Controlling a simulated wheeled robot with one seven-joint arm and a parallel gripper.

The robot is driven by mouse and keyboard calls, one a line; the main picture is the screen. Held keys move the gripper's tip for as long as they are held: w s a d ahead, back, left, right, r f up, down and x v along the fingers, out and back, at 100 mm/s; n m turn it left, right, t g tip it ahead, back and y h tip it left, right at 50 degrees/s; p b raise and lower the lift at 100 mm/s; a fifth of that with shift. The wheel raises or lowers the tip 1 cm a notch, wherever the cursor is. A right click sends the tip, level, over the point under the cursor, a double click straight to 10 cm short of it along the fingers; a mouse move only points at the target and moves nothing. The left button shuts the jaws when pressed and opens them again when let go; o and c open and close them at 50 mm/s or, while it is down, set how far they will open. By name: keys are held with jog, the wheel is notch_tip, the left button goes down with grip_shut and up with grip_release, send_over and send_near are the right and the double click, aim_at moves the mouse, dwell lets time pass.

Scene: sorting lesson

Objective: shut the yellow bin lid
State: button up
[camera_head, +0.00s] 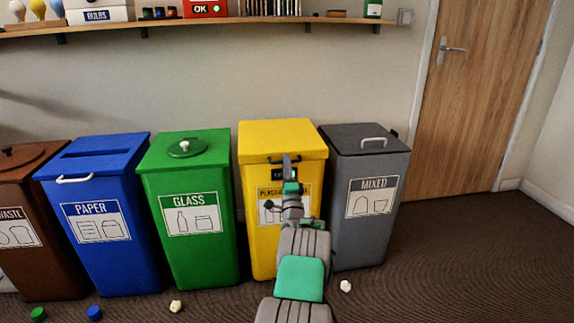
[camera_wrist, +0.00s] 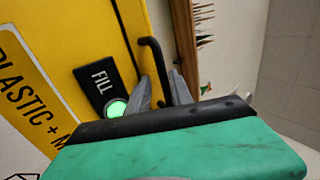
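The yellow bin (camera_head: 258,235) stands between the green and grey bins. Its yellow lid (camera_head: 282,138) looks flat across the top, with a dark handle at its front edge. In the wrist view, the black handle (camera_wrist: 151,50) runs down between the two grey fingers of my gripper (camera_wrist: 162,88). A gap shows between the fingers, and they look open around the bar; any contact at its lower end is hidden. In the head view my gripper (camera_head: 287,168) is at the front of the lid. A black FILL panel (camera_wrist: 98,88) with a lit green light is beside it.
Blue (camera_head: 97,225), green (camera_head: 195,225) and brown (camera_head: 40,255) bins stand to the left, a grey bin (camera_head: 368,225) close on the right. Small items lie on the floor in front. A shelf (camera_head: 220,21) runs above; floor at the right is clear.

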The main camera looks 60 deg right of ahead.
jog(key=shift+w+a, duration=0.15)
jog(key=shift+a, duration=0.05)
jog(key=v, duration=0.7)
jog(key=shift+s+f+b, duration=0.2)
jog(key=shift+s+b, duration=0.1)
jog(key=shift+s, duration=0.1)
